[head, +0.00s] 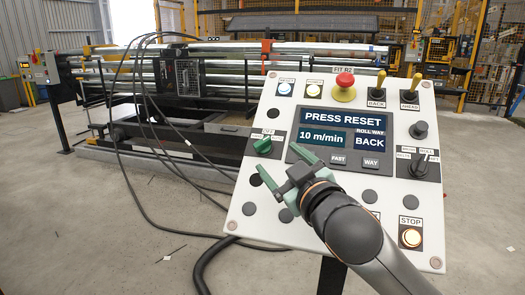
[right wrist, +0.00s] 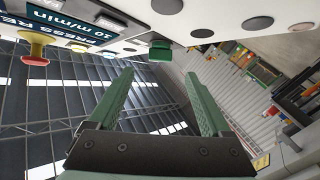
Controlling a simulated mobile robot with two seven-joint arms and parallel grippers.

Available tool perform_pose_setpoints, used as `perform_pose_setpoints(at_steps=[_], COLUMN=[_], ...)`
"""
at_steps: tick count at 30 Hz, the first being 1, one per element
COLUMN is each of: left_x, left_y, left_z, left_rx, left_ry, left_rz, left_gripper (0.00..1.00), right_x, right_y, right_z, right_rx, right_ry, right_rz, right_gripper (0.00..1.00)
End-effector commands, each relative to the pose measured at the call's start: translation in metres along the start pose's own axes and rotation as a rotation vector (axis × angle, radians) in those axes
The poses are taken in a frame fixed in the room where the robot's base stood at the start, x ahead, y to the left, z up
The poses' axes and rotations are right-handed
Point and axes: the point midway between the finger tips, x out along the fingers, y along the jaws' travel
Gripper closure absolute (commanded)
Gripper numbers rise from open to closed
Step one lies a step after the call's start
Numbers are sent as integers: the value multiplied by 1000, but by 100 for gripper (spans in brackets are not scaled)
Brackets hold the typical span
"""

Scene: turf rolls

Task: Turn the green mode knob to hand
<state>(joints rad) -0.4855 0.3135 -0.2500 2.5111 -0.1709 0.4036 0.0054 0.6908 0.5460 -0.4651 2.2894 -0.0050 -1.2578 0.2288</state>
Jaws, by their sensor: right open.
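The green mode knob (head: 263,146) sits at the left of the white control panel (head: 250,205), on a dark label plate whose words are too small to read. My right gripper (head: 279,158) is open and empty, just in front of the panel, below and to the right of the knob. In the right wrist view the knob (right wrist: 160,50) shows beyond the fingertips (right wrist: 159,76), roughly between them and apart from both. Which way the knob points is hard to tell. My left gripper is not in view.
The panel carries a red mushroom button (head: 344,87), a screen (head: 345,128) reading PRESS RESET, black selectors at the right and a lit STOP button (head: 411,237). Cables (head: 150,100) hang at the left. A roller machine (head: 190,75) stands behind; the floor at left is mostly clear.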

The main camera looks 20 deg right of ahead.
Motion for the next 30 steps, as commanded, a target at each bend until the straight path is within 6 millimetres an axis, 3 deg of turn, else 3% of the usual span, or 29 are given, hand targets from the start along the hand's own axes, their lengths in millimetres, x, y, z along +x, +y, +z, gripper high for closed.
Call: perform_pose_setpoints(at_steps=[9,15,29,30], left_x=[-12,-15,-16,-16], left_y=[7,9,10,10], left_z=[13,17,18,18], left_rx=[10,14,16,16], left_ry=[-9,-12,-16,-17], left_rz=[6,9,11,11], left_gripper=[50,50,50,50], right_x=[55,76,85,85], right_y=[0,-1,0,0], right_z=[2,1,0,0], right_rx=[0,0,0,0], right_ry=[0,1,1,1], right_rz=[2,0,-1,-1], right_gripper=[18,18,18,22])
